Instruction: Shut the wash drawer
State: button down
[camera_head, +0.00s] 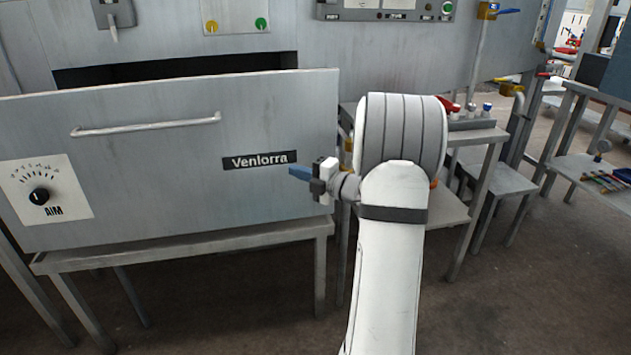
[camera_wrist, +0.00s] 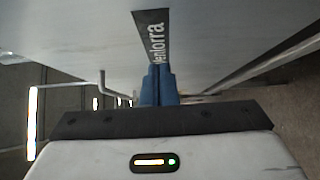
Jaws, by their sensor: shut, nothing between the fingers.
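The wash drawer (camera_head: 150,170) is a wide grey metal front at the left of the head view. It stands out from the cabinet, with a dark gap (camera_head: 170,69) showing behind its top edge. It bears a bar handle (camera_head: 146,127), a dial plate and a black "Venlorra" label (camera_head: 259,161). My gripper (camera_head: 296,172), with blue fingers, is shut and empty beside the right part of the drawer front, near the label. In the wrist view the fingers (camera_wrist: 160,84) point at the label (camera_wrist: 152,36); whether they touch the front I cannot tell.
A grey stand (camera_head: 190,250) is under the drawer. To the right are a small side table (camera_head: 470,137) with bottles and a shelf (camera_head: 600,180) with coloured items. A valve pipe (camera_head: 482,50) rises behind. Floor is open in front of the stand.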

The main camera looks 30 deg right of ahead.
aim_at(280, 159)
jog(key=shift+w+d+b, duration=0.2)
jog(key=shift+w, duration=1)
jog(key=shift+w+d+b, duration=0.15)
jog(key=shift+w+d, duration=0.05)
jog(key=shift+w, duration=0.95)
